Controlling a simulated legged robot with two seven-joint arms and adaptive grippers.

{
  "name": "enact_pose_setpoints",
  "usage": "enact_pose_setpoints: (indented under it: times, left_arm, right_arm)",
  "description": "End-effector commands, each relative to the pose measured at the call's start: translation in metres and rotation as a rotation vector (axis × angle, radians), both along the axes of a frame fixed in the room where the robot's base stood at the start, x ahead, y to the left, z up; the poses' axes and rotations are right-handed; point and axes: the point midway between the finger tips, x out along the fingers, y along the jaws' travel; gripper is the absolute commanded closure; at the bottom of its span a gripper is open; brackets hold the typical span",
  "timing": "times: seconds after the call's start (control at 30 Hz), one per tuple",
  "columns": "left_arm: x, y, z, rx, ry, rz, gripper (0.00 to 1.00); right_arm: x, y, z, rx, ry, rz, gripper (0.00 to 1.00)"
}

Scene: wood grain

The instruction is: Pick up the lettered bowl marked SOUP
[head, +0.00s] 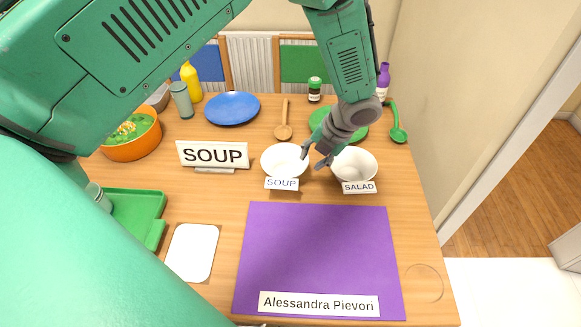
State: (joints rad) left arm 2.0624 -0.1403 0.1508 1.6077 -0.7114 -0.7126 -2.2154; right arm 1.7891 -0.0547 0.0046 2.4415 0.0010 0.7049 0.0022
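The white SOUP bowl (280,160) stands upright on the table, with a small SOUP label on its front. A second white bowl (356,166), labelled SALAD, stands to its right. My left gripper (312,160) reaches down at the SOUP bowl's right rim. Its two dark fingers are apart, one over the bowl's inside and one just outside the rim. I cannot tell whether they touch the bowl. A standing SOUP sign (213,156) is left of the bowl. My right gripper is out of view.
A purple mat (320,250) with a name card lies in front. An orange pot (135,145) and green tray (135,212) are at the left. A wooden spoon (283,130), a blue plate (232,108) and a green plate (355,134) lie behind. My arm hides part of the table.

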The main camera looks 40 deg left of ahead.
Motion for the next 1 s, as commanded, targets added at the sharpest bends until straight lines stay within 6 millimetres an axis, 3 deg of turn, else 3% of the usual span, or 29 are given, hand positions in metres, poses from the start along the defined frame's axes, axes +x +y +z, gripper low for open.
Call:
enact_pose_setpoints:
  times: [0.13,0.37,0.67,1.0]
  left_arm:
    - [-0.001,0.011,-0.027,-0.001,0.003,0.001,0.73]
    - [-0.001,0.017,-0.042,-0.001,0.000,0.002,0.73]
    - [0.004,0.032,-0.081,-0.001,0.001,0.003,0.73]
    - [0.003,0.035,-0.088,-0.001,0.000,0.003,0.73]
  right_arm:
    - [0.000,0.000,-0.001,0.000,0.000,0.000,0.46]
    - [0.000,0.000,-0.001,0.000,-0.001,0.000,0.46]
    - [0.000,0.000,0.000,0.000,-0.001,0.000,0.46]
    - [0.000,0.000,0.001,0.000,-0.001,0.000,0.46]
